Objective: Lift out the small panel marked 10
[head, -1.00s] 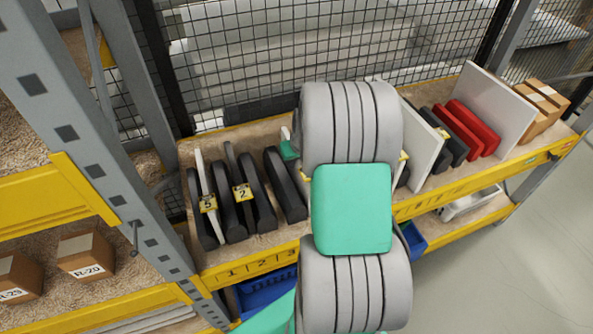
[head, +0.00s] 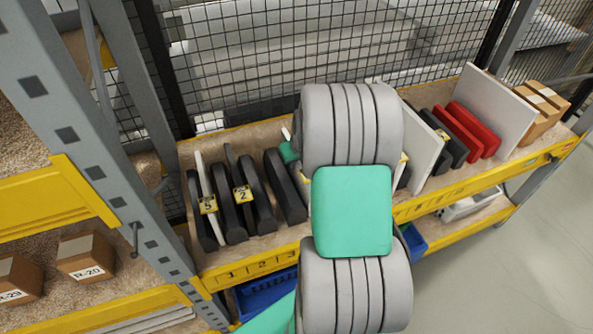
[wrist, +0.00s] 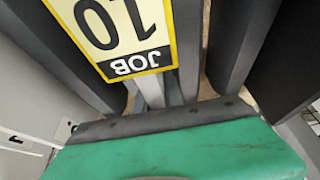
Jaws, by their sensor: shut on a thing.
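The yellow tag reading JOB 10 (wrist: 125,35) is upside down and close up in the wrist view. It is on the small panel marked 10, whose pale edge shows only in part below the tag. My gripper (wrist: 165,122), green with a dark edge strip, fills the bottom of the wrist view and is shut on this panel. The contact itself is hidden. In the head view my arm covers most of the panel, and only a green bit of my gripper (head: 289,151) shows left of the arm.
Dark panels tagged 5 (head: 208,204) and 2 (head: 242,193) stand to the left in the rack. A white board (head: 428,140), red panels (head: 473,128) and a large pale board (head: 497,108) stand to the right. Wire mesh (head: 270,60) closes the back.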

